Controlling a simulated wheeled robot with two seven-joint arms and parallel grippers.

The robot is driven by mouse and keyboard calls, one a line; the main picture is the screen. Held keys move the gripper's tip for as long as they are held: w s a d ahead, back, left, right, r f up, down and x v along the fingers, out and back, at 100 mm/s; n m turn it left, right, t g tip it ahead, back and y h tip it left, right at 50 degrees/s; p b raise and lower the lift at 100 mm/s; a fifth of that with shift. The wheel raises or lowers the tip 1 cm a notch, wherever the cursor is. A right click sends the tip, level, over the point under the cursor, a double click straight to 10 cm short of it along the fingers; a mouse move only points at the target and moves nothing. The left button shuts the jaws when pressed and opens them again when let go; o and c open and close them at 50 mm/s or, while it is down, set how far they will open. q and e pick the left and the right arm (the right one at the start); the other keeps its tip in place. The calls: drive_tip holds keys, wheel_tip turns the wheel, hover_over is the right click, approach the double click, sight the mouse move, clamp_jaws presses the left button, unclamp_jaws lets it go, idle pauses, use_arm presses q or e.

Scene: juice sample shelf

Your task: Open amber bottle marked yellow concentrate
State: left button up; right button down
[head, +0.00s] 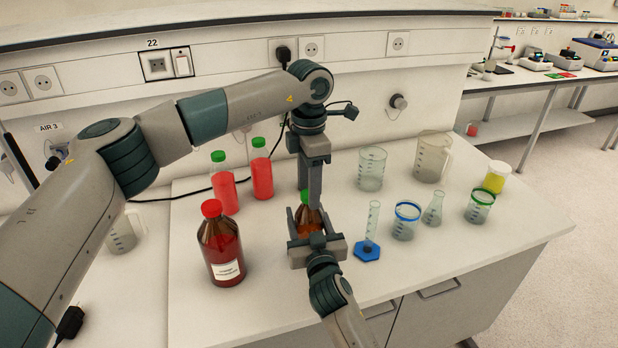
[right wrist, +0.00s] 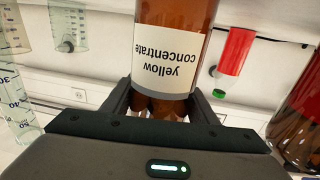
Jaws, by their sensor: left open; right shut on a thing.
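The amber bottle (head: 307,216) with a green cap (head: 304,197) stands upright on the bench in the head view, partly hidden by my grippers. In the right wrist view the amber bottle (right wrist: 176,60) appears upside down, with a white label (right wrist: 170,62) reading "yellow concentrate". My right gripper (head: 308,228) is shut on the bottle's body from the front. It also shows in the right wrist view (right wrist: 162,103). My left gripper (head: 309,188) points straight down over the bottle, open, its fingers at the cap's height. One finger partly covers the cap; I cannot tell whether they touch.
A larger amber bottle with a red cap (head: 221,246) stands left of it, and two red bottles with green caps (head: 227,192) (head: 262,176) behind. A graduated cylinder (head: 372,222) on a blue base stands close on the right. Beakers (head: 372,169) and a flask (head: 434,209) stand farther right.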

use_arm(q)
drive_tip(key=c, duration=1.1)
drive_tip(key=shift+c, duration=0.2)
drive_tip(key=shift+r, duration=0.15)
drive_tip(key=shift+r, duration=0.7)
drive_tip(key=shift+r, duration=0.3)
idle(0.3)
drive_tip(key=shift+r, duration=1.9)
use_arm(e)
drive_tip(key=c, duration=0.6)
unclamp_jaws()
drive_tip(key=shift+c, duration=0.2)
